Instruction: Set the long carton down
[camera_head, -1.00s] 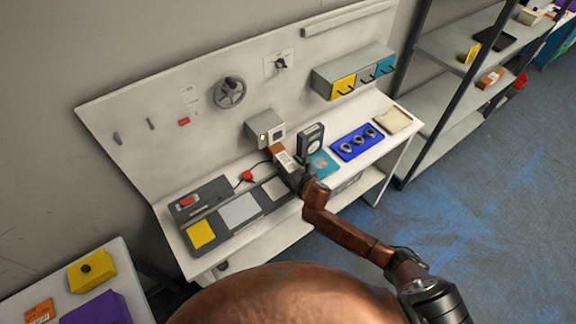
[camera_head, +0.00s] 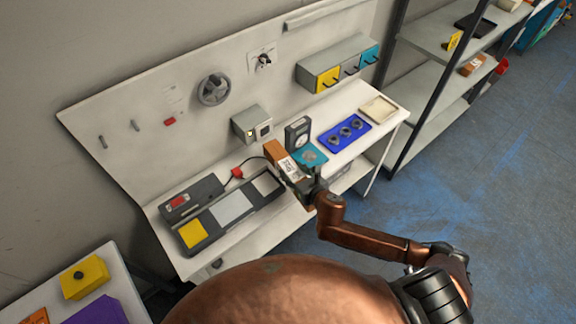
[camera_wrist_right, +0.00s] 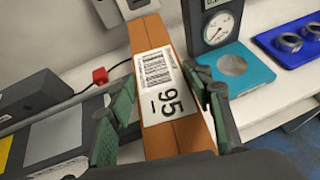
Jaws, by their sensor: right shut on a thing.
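The long carton is an orange-brown box (camera_wrist_right: 176,130) with a white barcode label reading 95, seen large in the right wrist view. In the head view the carton (camera_head: 273,151) juts from my right gripper (camera_head: 300,185) toward the back of the bench. My right gripper (camera_wrist_right: 163,115) is shut on the carton, one green-padded finger on each side. The carton appears to be over the bench, in front of the grey scanner box (camera_head: 252,124); whether it touches the bench top I cannot tell. My left gripper is not in view.
A teal plate (camera_head: 311,156) and a dark dial gauge (camera_head: 297,133) stand right of the carton. A blue tray (camera_head: 345,133) with rings lies further right. A grey panel with coloured pads (camera_head: 231,208) and a red plug (camera_head: 237,172) are to the left.

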